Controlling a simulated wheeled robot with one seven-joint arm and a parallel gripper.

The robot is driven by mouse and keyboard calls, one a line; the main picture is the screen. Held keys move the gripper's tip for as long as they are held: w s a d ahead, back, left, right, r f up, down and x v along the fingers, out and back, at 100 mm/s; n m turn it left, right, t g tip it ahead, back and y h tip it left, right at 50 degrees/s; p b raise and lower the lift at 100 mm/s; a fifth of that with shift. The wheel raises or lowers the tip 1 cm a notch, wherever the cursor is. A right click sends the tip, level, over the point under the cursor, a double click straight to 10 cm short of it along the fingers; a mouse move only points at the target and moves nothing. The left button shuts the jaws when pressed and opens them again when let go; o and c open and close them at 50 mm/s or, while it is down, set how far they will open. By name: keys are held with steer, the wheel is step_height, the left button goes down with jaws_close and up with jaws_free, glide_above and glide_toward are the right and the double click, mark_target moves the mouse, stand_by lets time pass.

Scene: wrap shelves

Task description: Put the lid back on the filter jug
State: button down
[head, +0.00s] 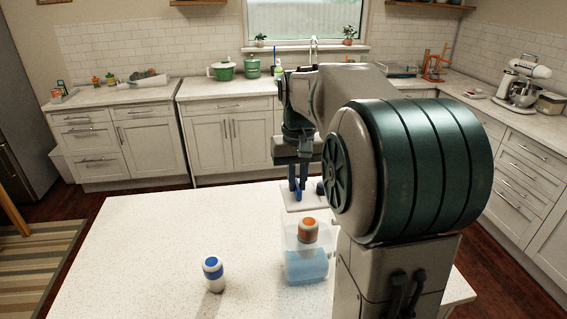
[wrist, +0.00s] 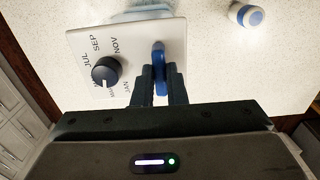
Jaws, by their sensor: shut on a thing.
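The lid (wrist: 120,90) is a white plate with month letters, a dark dial (wrist: 105,71) and a blue upright tab (wrist: 159,57). My gripper (wrist: 160,82) is shut on the blue tab. In the head view the lid (head: 291,206) shows beyond the filter jug, under my gripper (head: 297,189). I cannot tell whether it touches the counter. The clear filter jug (head: 292,245) holds blue water. An orange-topped white cartridge (head: 307,230) sits in its upper part. In the wrist view only a bit of the jug (wrist: 148,12) shows past the lid.
A blue-capped white cartridge (head: 213,274) stands on the pale counter (head: 135,265), left of the jug. It also shows in the wrist view (wrist: 246,15). The counter's left part is clear. My arm hides the right side.

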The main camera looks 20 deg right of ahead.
mark_target(295, 197)
steer(key=shift+w+f, duration=0.1)
steer(key=shift+w, duration=0.2)
steer(key=shift+s+a+f+b, duration=0.1)
steer(key=shift+s+f+b, duration=0.1)
steer(key=shift+f+b, duration=1.95)
steer(key=shift+f, duration=0.4)
steer(key=shift+f, duration=0.6)
stand_by(0.5)
steer(key=c, duration=0.9)
jaws_free()
